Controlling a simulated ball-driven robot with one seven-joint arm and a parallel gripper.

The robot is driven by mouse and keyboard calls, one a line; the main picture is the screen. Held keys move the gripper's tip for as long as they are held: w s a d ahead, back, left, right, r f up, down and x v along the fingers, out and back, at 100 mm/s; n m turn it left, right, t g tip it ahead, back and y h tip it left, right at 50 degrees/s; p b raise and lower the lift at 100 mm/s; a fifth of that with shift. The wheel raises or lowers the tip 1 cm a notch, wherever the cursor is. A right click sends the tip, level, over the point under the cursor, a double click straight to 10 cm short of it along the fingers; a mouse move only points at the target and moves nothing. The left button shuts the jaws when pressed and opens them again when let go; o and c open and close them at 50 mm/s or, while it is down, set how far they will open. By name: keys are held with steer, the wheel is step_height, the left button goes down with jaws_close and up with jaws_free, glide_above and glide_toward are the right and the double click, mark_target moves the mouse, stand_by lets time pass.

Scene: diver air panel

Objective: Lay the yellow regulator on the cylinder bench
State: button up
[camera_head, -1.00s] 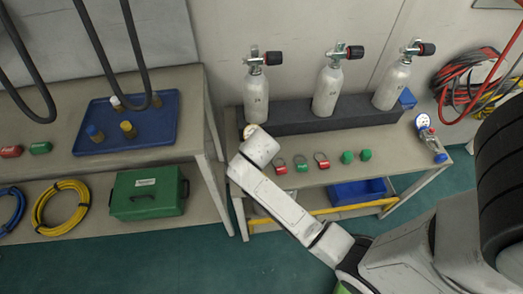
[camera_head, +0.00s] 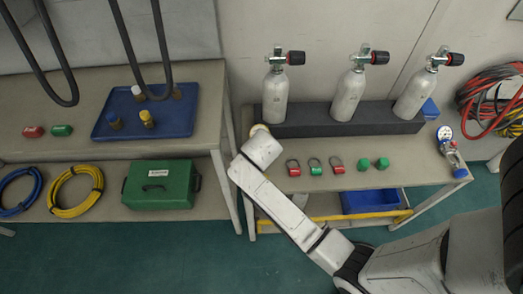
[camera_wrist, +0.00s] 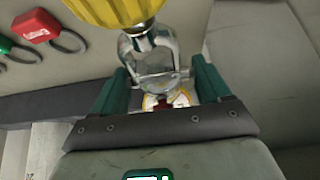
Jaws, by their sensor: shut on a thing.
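The yellow regulator (camera_wrist: 118,12) is in the wrist view, with a yellow knob at the top, a metal yoke and a small dial-like part below. My gripper (camera_wrist: 160,78) is shut on it, its green fingers on either side of the metal yoke. The cylinder bench (camera_head: 395,180) is at the right in the head view. My wrist is over the bench's left front end there. The arm hides my gripper and most or all of the held regulator in that view. Whether the regulator touches the bench cannot be told.
White cylinders (camera_head: 348,95) stand in a dark block (camera_head: 310,127) at the bench's back. Red and green tags (camera_head: 315,167), green caps (camera_head: 382,164) and a blue-ended gauge regulator (camera_head: 448,145) sit along the bench. A blue tray (camera_head: 180,120) is on the left table.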

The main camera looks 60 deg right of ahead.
steer(key=shift+a+f+b, duration=0.1)
steer(key=shift+f+b, duration=0.75)
steer(key=shift+f, duration=1.2)
stand_by(2.5)
steer(key=o, duration=1.4)
steer(key=shift+o, duration=0.6)
steer(key=shift+s+f, duration=0.1)
steer(key=shift+s, duration=0.1)
steer(key=shift+s+d+f, duration=0.1)
steer(key=shift+s+d, duration=0.05)
steer(key=shift+d, duration=0.05)
steer(key=v, duration=0.3)
steer(key=p+v, duration=0.1)
steer(key=v, duration=0.3)
steer(key=w+v, duration=0.1)
steer(key=v, duration=0.3)
steer(key=shift+a+r, duration=0.2)
steer(key=shift+r, duration=0.15)
